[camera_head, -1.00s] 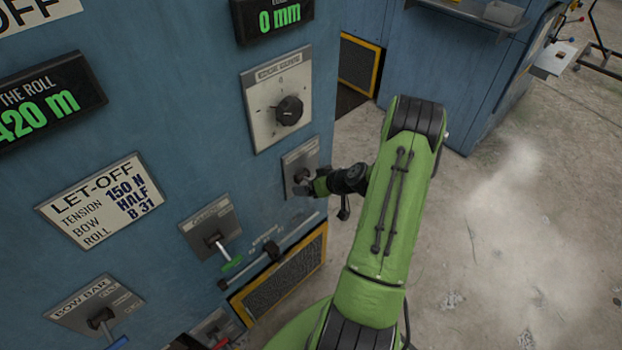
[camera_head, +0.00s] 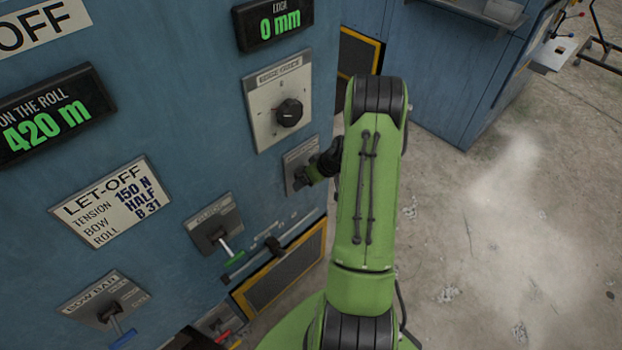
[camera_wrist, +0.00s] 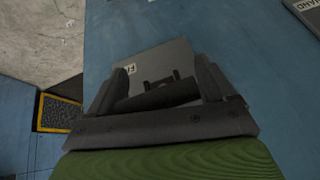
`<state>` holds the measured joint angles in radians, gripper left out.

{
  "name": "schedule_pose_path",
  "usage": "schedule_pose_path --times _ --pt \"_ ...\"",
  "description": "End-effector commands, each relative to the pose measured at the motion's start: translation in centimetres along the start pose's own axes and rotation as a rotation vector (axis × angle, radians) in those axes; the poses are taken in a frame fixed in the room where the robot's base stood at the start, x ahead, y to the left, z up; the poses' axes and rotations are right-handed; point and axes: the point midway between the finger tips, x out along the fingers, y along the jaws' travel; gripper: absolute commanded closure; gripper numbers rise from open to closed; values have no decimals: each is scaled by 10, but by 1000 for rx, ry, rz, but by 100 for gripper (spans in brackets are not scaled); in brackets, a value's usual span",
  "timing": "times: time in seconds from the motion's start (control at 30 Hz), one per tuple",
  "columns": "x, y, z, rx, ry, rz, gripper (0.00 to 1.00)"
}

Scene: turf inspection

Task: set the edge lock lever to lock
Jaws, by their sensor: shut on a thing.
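A grey lever plate (camera_head: 297,158) is on the blue panel, below the dial plate; its label is too small to read. My gripper (camera_head: 302,181) is at this plate, shut on the dark lever, which the gripper mostly hides in the head view. In the wrist view the plate (camera_wrist: 165,62) lies just beyond my gripper (camera_wrist: 165,88). A dark bar of the lever (camera_wrist: 158,97) lies across between the two fingers. A small white tag with partly hidden lettering shows beside the left finger. I cannot tell the lever's setting.
A black knob (camera_head: 289,112) is just above. A green-tipped lever (camera_head: 226,246) and a blue-tipped lever (camera_head: 120,325) are to the lower left. A yellow-framed grille (camera_head: 285,268) is below. The concrete floor (camera_head: 480,240) at right is open.

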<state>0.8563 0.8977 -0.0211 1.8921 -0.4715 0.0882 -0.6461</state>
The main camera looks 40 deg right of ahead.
Motion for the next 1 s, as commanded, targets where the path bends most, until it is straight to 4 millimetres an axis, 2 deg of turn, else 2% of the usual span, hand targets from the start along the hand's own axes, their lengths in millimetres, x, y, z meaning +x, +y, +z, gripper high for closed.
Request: schedule_pose_path --times 0.1,0.13,0.23,0.47,0.57,1.0 --pt "-1 0 -3 -9 7 1 71" --pt "-1 0 -3 -8 7 1 14" --pt "-1 0 -3 -6 6 1 0" --pt "-2 0 -2 -3 5 0 0" --pt "-14 0 -2 -2 4 1 0" --pt "-132 0 -2 -4 8 4 0"
